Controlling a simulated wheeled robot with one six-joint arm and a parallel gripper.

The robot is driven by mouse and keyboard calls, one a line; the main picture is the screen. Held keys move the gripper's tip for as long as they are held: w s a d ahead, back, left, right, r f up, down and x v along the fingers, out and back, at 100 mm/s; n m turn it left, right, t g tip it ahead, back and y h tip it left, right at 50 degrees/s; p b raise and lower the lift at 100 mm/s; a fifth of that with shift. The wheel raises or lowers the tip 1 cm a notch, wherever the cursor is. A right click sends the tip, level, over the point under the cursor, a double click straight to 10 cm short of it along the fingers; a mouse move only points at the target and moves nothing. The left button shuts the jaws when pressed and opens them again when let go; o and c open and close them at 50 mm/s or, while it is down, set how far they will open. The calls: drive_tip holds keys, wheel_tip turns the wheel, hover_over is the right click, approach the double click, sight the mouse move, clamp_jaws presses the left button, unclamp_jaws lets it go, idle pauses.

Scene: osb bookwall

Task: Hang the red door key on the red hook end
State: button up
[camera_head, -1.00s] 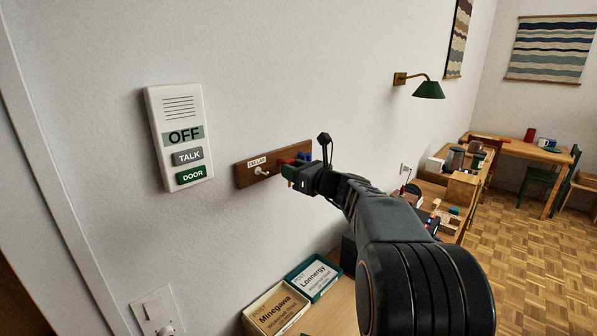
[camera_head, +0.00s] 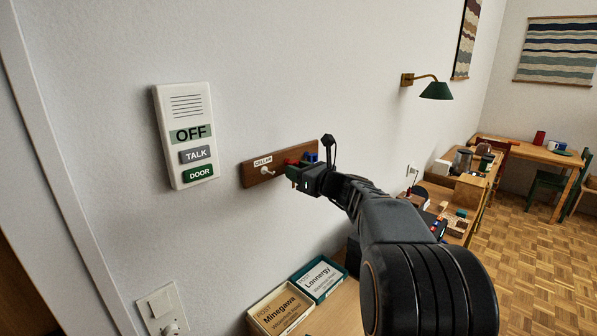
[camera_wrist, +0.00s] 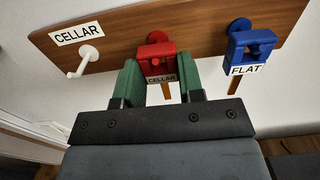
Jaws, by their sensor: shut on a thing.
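The red key (camera_wrist: 160,62), with a small tag reading CELLAR, is between the green fingers of my gripper (camera_wrist: 160,76) in the wrist view. My gripper is shut on it, right in front of the wooden key board (camera_wrist: 205,28). A round red piece of the red hook (camera_wrist: 157,37) shows just behind and above the key. I cannot tell whether the key is on the hook. In the head view my gripper (camera_head: 304,177) covers much of the board's right half (camera_head: 281,159).
A white hook (camera_wrist: 85,58) beside a CELLAR label is bare at left. A blue key (camera_wrist: 250,45) tagged FLAT hangs on the right. In the head view, an intercom (camera_head: 186,135) is on the wall to the left, and two letter trays (camera_head: 281,308) stand below.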

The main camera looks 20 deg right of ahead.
drive_tip(key=o, duration=1)
drive_tip(key=b+v, duration=0.3)
drive_tip(key=v, duration=1)
drive_tip(key=shift+s+d+f, duration=0.1)
drive_tip(key=shift+s+d, duration=0.1)
drive_tip(key=shift+s, duration=0.15)
drive_tip(key=s+a+f+n+g+h, duration=0.1)
drive_tip(key=s+a+f+n+g, duration=0.15)
drive_tip(key=f+n, duration=0.3)
drive_tip(key=s+a+f+n+g+h, duration=0.1)
drive_tip(key=s+a+f+n+g, duration=0.1)
drive_tip(key=f+n+g, duration=0.3)
drive_tip(key=s+a+f+n+g+h, duration=0.1)
drive_tip(key=s+a+f+n+g, duration=0.1)
drive_tip(key=f+n, duration=0.45)
drive_tip(key=s+a+f+n+g+h, duration=0.1)
drive_tip(key=s+a+n, duration=0.2)
drive_tip(key=n, duration=0.2)
drive_tip(key=s+a+f+n+g+h, duration=0.1)
drive_tip(key=s+a+f+n, duration=0.1)
drive_tip(key=a+n, duration=0.1)
drive_tip(key=s+a+f+n+g+h, duration=0.1)
drive_tip(key=s+a+f+n, duration=0.1)
drive_tip(key=n, duration=0.4)
drive_tip(key=shift+s+a+f+n+h, duration=0.2)
drive_tip(key=shift+s+a+n+h, duration=0.15)
drive_tip(key=shift+s+a, duration=0.45)
